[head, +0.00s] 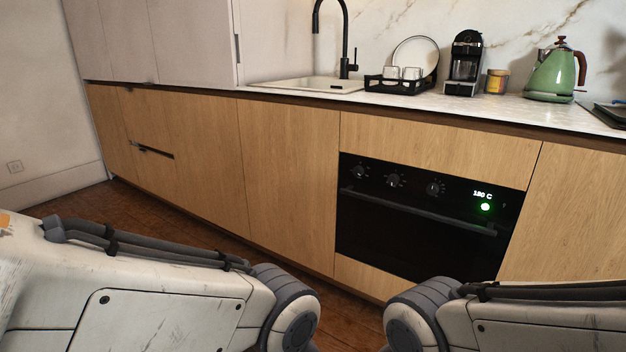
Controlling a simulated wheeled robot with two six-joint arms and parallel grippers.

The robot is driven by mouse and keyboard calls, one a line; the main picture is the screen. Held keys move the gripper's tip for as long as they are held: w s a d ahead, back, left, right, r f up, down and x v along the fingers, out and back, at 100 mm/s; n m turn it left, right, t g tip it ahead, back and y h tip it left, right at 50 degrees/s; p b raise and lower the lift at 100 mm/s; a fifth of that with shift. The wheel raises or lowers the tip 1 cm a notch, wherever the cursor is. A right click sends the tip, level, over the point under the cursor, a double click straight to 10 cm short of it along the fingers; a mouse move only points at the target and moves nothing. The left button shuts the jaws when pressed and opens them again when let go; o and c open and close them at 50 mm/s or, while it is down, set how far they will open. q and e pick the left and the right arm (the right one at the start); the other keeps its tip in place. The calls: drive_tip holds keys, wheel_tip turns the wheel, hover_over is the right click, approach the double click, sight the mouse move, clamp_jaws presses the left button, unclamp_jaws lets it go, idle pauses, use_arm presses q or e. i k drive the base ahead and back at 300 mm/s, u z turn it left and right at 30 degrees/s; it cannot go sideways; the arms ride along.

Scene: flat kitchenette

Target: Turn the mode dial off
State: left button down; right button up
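A black built-in oven (400,240) sits in the wooden lower cabinets, right of centre. Its control panel carries three round knobs in a row: a left knob (359,171), a middle knob (393,181) and a right knob (433,189). I cannot tell from their markings which is the mode dial. The display (482,195) is lit and reads what looks like 180 C. A green light (485,207) glows below it. My two arms show at the bottom, apart from the oven. Both grippers are out of the picture.
The oven handle (415,212) runs across the door below the knobs. The counter above holds a sink (305,85), a black dish rack (400,86), a coffee machine (464,62), a yellow jar (496,81) and a green kettle (553,77). The space before the knobs is clear.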

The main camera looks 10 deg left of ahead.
sight(358, 171)
drive_tip(key=z, duration=0.05)
drive_tip(key=k, duration=0.25)
drive_tip(key=u, duration=0.9)
drive_tip(key=i, duration=0.95)
drive_tip(key=z, duration=0.6)
